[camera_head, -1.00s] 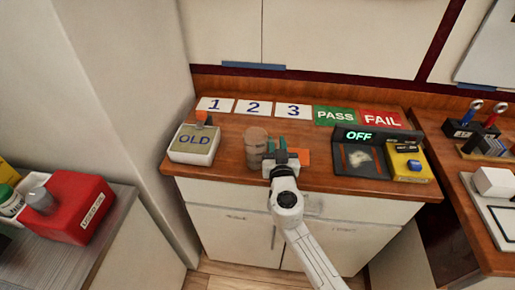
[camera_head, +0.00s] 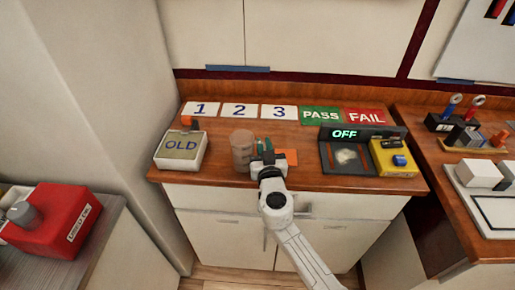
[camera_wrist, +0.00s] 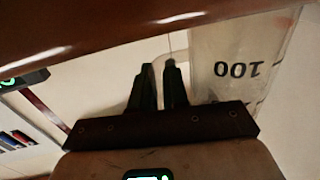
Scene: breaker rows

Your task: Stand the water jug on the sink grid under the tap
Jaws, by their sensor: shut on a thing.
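The water jug (camera_head: 243,148) is a clear, brownish-looking cylinder at the front of the wooden counter, left of my gripper (camera_head: 264,151). In the wrist view the jug (camera_wrist: 238,62) fills the upper right, its "100" mark upside down. My gripper's dark fingers (camera_wrist: 160,82) are close together at the pale handle on the jug's side, shut on it. The jug looks upright. I cannot tell whether its base touches the counter.
An orange patch (camera_head: 287,156) lies right of my gripper. The "OFF" device (camera_head: 347,150) and yellow box (camera_head: 393,158) are further right. Number cards (camera_head: 240,111) lie behind. A red box (camera_head: 52,222) is lower left.

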